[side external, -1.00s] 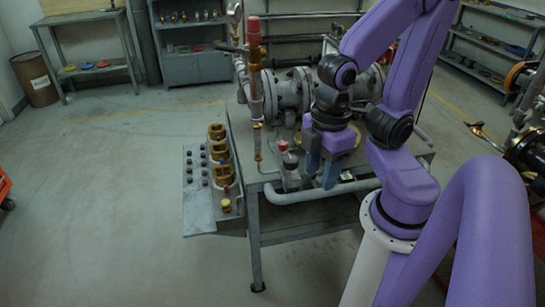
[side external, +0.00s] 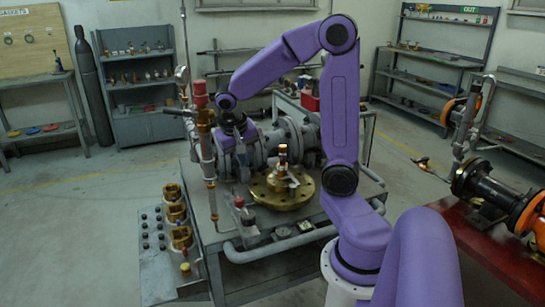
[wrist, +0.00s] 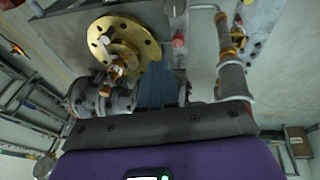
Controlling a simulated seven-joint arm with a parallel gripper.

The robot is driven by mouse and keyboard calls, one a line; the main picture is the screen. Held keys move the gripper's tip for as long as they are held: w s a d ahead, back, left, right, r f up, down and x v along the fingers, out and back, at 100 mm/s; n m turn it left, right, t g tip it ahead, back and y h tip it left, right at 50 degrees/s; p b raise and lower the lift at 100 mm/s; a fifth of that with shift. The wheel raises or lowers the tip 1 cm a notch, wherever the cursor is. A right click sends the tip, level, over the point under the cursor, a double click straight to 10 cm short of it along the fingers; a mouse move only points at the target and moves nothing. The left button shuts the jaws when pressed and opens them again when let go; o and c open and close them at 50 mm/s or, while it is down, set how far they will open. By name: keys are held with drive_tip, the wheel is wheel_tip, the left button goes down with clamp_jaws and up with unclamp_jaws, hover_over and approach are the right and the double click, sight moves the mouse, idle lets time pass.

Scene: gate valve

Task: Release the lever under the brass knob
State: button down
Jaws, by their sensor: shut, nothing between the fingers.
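A brass flange disc (side external: 268,196) lies on the grey workbench. Above it stands a small post with a brass-coloured knob (side external: 282,151) and a pale grey lever-like part (side external: 288,180) below the knob. In the wrist view the disc (wrist: 146,42) is at the upper left, with small brass parts (wrist: 117,72) at its lower edge. My gripper (wrist: 160,68) shows its blue fingers shut and empty, to the right of these parts in that view. In the side view my gripper points down left of the knob, apart from it; its fingertips are hard to make out.
A vertical pipe with a red and copper fitting (side external: 201,118) stands close left of my gripper. The grey flanged valve body (side external: 287,137) is behind. A small red-capped fitting (side external: 239,202) is at the bench front. Brass blocks (side external: 176,213) sit on the left panel.

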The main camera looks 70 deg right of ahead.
sight(282, 157)
drive_tip(key=w+d+m+g+h, duration=0.2)
drive_tip(key=d+m+g, duration=0.2)
drive_tip(key=d+m, duration=0.4)
drive_tip(key=shift+d+f+g, duration=0.15)
drive_tip(key=shift+d+g, duration=0.15)
drive_tip(key=shift+d, duration=2.5)
drive_tip(key=shift+w, duration=0.15)
drive_tip(key=x, duration=1)
